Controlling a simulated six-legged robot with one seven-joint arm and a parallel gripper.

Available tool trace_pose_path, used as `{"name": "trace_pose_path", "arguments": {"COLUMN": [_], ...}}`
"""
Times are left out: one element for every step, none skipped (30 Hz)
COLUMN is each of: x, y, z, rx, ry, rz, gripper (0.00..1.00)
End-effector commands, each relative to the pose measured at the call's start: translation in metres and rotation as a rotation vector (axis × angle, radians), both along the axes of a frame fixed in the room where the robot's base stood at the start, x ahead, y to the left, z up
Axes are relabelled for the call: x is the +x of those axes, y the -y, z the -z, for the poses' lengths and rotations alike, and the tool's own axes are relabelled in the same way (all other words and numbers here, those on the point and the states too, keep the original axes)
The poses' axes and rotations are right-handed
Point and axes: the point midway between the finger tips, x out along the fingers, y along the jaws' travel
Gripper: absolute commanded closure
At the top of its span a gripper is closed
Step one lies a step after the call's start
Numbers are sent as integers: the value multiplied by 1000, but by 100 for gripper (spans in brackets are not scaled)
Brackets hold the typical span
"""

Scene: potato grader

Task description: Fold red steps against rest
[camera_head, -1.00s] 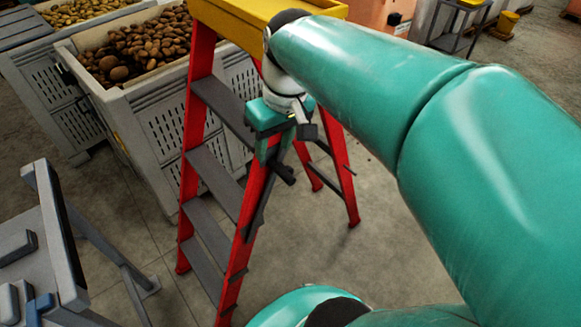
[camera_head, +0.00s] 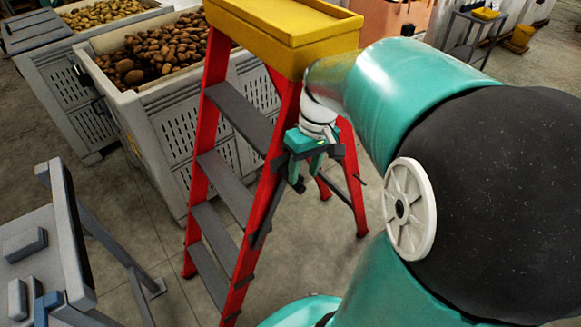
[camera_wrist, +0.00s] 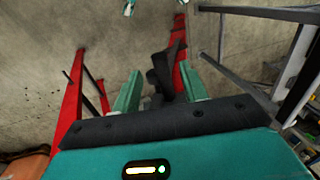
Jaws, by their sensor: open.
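The red stepladder (camera_head: 205,140) stands upright with its legs spread, grey treads on the front and a yellow top (camera_head: 290,30). My gripper (camera_head: 301,182) is beside the ladder's right front rail, below the yellow top, pointing down. In the wrist view my gripper (camera_wrist: 158,95) has its two green fingers apart. A dark part and a red rail (camera_wrist: 182,75) of the ladder show between and beyond the fingers. Another red leg (camera_wrist: 68,105) is at the left of that view. I cannot tell whether the fingers touch the ladder.
A grey bin (camera_head: 165,125) of brown potatoes stands close behind the ladder on the left, with another bin (camera_head: 65,85) beyond. A grey metal stand (camera_head: 75,240) is at the lower left. A small table (camera_head: 475,35) is far right.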

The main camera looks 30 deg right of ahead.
Motion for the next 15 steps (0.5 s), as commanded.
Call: {"name": "trace_pose_path", "arguments": {"x": [-1,-1,-1,-1,-1,0,0,-1,-1,-1,0,0,0,0,0], "y": [-2,-3,-4,-5,-5,-6,-6,-7,-7,-7,-7,-7,-7,-7,-7], "z": [10,14,20,24,27,30,32,34,35,36,37,37,37,37,37], "rx": [1,1,1,1,1,0,0,0,0,0,-1,-1,-1,-1,-1], "ry": [-3,-4,-3,-4,-4,-2,-1,-1,-1,-1,0,0,0,0,0], "rz": [-1,-1,-2,-2,-2,-1,-1,-1,-1,-1,-1,-1,-1,-1,-1], "gripper": [57,57,57,57,57,57,57,57,57,57,57,57,57,57,57]}}
